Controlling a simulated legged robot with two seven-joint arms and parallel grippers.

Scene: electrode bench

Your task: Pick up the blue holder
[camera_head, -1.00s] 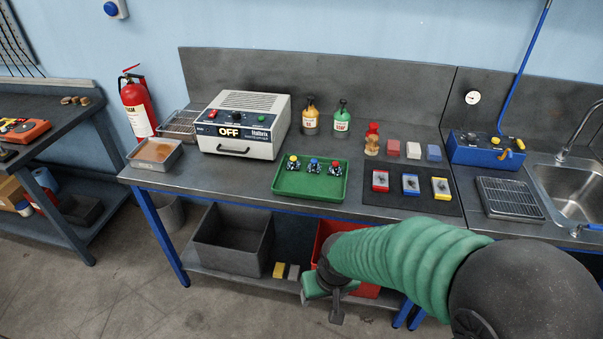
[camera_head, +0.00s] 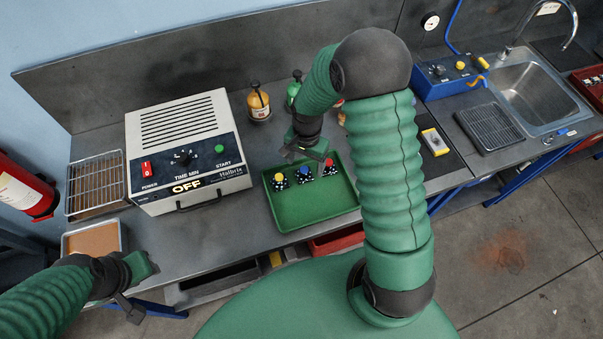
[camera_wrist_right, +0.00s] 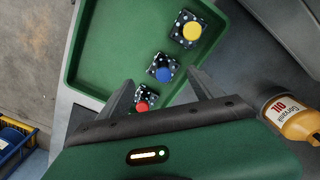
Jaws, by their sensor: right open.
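A holder with a blue knob and a dark spotted base (camera_head: 304,174) stands in the green tray (camera_head: 312,208). It is between the yellow-knobbed holder (camera_head: 279,180) and the red-knobbed holder (camera_head: 329,169). My right gripper (camera_head: 306,156) is over the tray's back edge, just behind the blue holder. In the right wrist view, the blue holder (camera_wrist_right: 162,70) shows between the spread, empty fingers of my right gripper (camera_wrist_right: 160,88), with the red one near the lower finger line. My left gripper (camera_head: 136,288) is at the bench's front left edge; its opening is unclear.
The white heater box marked OFF (camera_head: 185,150) stands left of the tray. An orange oil bottle (camera_head: 259,103) and a green bottle (camera_head: 294,88) stand behind the tray. My right arm hides much of the mat on the right. The bench front before the heater is clear.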

